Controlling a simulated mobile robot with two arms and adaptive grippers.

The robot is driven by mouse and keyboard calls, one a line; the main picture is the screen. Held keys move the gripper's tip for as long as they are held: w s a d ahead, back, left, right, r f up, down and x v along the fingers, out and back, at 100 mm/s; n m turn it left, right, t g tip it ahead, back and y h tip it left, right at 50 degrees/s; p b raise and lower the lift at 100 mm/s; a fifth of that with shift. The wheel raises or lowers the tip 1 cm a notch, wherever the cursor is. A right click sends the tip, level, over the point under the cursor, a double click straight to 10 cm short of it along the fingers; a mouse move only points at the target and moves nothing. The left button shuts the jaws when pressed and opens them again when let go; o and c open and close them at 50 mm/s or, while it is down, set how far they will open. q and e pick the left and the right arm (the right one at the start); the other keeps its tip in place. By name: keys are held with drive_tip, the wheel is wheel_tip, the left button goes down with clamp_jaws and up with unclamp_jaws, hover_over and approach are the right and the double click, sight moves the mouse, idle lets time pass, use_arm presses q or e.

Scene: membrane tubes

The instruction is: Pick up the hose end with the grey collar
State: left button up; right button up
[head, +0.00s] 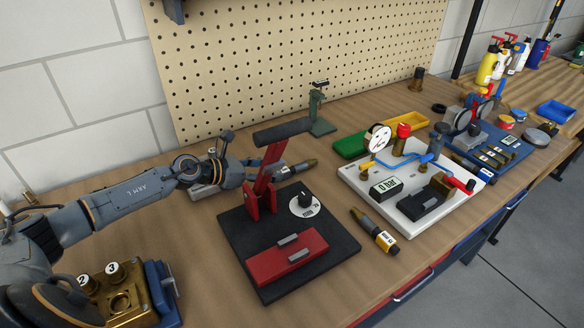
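A blue hose (408,159) runs across the white test board (408,219), past a round gauge (378,138) and a red-capped fitting (401,137). Its left part meets a yellow piece (367,165). I cannot make out a grey collar on either end at this size. My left gripper (256,172) reaches in from the left, low over the bench and behind the red lever (268,180). The lever hides part of its fingers. A dark tube with a brass tip (309,163) lies just beyond it; whether they touch is unclear. My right gripper is out of view.
The black base (336,247) of the lever press stands in front of my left gripper. Green (350,145) and yellow (408,122) trays sit behind the board. A brass block (118,298) stands front left.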

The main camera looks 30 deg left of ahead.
sight(288, 169)
use_arm(q)
drive_tip(key=x, duration=0.2)
drive_tip(key=shift+w+d, duration=0.1)
drive_tip(key=shift+w, duration=0.15)
drive_tip(key=shift+w+d+p, duration=0.2)
drive_tip(key=shift+w+p, duration=0.05)
drive_tip(key=shift+p, duration=0.15)
drive_tip(key=p+x, duration=0.1)
drive_tip(key=x, duration=0.2)
drive_tip(key=shift+w+d, duration=0.2)
drive_tip(key=shift+w, duration=0.1)
drive_tip(key=shift+w+d+f, duration=0.15)
drive_tip(key=shift+w+f, duration=0.15)
drive_tip(key=shift+w, duration=0.05)
drive_tip(key=shift+s, duration=0.1)
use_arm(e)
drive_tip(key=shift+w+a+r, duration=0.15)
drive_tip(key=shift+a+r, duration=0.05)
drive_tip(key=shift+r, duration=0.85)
use_arm(q)
clamp_jaws()
